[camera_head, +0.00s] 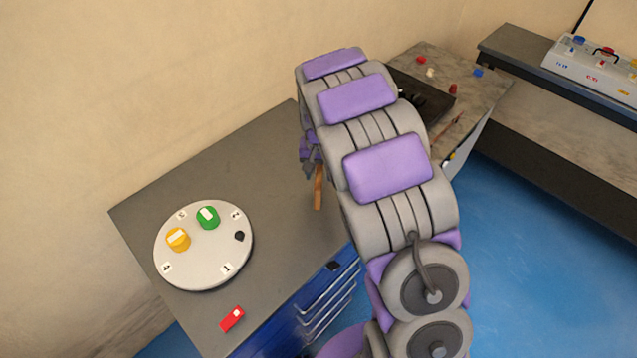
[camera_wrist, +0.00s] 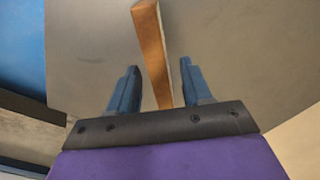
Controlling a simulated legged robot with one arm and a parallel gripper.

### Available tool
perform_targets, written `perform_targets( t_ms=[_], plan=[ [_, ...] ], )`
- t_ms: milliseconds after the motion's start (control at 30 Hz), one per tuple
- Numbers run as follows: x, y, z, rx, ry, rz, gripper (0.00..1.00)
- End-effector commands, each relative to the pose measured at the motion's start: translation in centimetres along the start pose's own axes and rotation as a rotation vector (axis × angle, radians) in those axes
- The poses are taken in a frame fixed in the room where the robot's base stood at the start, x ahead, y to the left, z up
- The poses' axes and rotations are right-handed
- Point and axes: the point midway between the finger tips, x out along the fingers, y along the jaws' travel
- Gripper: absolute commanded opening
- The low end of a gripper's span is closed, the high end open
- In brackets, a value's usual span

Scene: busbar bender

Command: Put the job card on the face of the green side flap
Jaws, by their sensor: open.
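My gripper (camera_wrist: 159,68) is open, with its two blue fingers apart in the wrist view. A thin brown-orange slab (camera_wrist: 150,45) with a pale edge lies between and beyond the fingers, with a gap on each side. It also shows in the head view (camera_head: 318,188), just below my gripper (camera_head: 309,158), above or on the grey cabinet top. I cannot tell whether this slab is the job card. A small red piece with a white patch (camera_head: 232,319) lies near the cabinet's front edge. I make out no green side flap; my arm hides part of the scene.
A round white numbered disc (camera_head: 190,262) with a green knob (camera_head: 208,217) and a yellow knob (camera_head: 178,239) sits on the cabinet top (camera_head: 245,165). Behind my arm is a bench (camera_head: 488,75) with small coloured parts. A panel (camera_head: 590,68) stands at far right. Blue floor lies between.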

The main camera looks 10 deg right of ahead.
Motion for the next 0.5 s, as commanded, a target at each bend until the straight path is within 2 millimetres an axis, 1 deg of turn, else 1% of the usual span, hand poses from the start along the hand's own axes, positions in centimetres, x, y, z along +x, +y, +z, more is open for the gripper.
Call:
perform_targets(
  t_ms=[33,100,233,333,500],
  plan=[
    [1.0,0.0,0.2,0.000,-0.003,0.002,0.49],
    [2.1,-0.1,0.3,0.000,-0.002,0.002,0.49],
    [3.8,-0.1,0.3,0.000,-0.002,0.001,0.49],
    [4.2,-0.1,0.4,0.000,-0.002,0.001,0.49],
    [4.1,-0.1,0.3,0.000,0.000,0.000,0.49]
  ],
)
